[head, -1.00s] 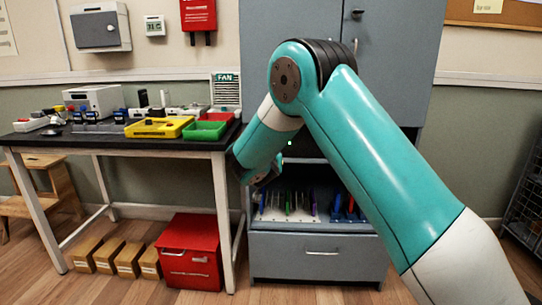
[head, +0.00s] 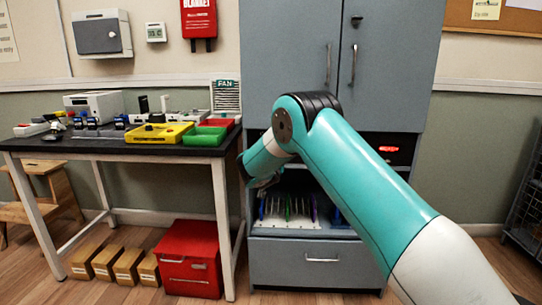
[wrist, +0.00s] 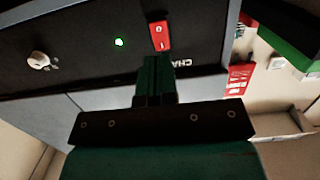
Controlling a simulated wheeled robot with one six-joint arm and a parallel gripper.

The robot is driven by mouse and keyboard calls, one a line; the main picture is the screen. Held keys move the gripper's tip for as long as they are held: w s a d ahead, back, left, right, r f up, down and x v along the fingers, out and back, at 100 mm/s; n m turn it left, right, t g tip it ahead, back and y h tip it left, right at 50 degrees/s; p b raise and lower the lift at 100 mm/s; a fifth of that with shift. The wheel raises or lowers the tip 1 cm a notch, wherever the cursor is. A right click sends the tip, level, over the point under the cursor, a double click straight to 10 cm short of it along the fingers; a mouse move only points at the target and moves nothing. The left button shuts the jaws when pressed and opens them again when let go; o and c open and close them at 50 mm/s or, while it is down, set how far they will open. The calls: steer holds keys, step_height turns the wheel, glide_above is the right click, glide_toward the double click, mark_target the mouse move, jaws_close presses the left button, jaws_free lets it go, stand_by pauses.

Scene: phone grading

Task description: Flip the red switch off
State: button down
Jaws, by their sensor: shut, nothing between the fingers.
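The red switch (wrist: 160,36) shows in the wrist view on a dark panel (wrist: 90,58), with pale marks on it. I cannot tell which side is pressed. A green light (wrist: 119,42) glows to its left in the picture. My gripper (wrist: 155,62) is shut and empty, its fingertips just below the switch in the picture. Whether they touch it I cannot tell. In the head view my arm covers the switch, and the gripper's end (head: 262,180) is hardly visible at the cabinet's left edge.
A white knob (wrist: 38,60) sits on the same panel. A red lit display (head: 388,148) shows right of my arm. Below is a rack of upright coloured items (head: 288,208). The black-topped table (head: 110,147) with yellow tray (head: 158,133) and green tray (head: 203,136) stands left.

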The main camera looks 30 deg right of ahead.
steer(key=x, duration=0.6)
steer(key=shift+w+d+b, duration=0.2)
steer(key=shift+w+b, duration=0.1)
steer(key=shift+f, duration=0.1)
steer(key=s+a+f+t+h+b, duration=0.1)
steer(key=s+a+t+b, duration=0.1)
steer(key=s+a+b, duration=0.5)
steer(key=s+b, duration=0.1)
steer(key=s, duration=0.3)
steer(key=shift+a+f, duration=0.25)
steer(key=shift+a, duration=0.05)
stand_by(0.4)
steer(key=shift+s, duration=0.1)
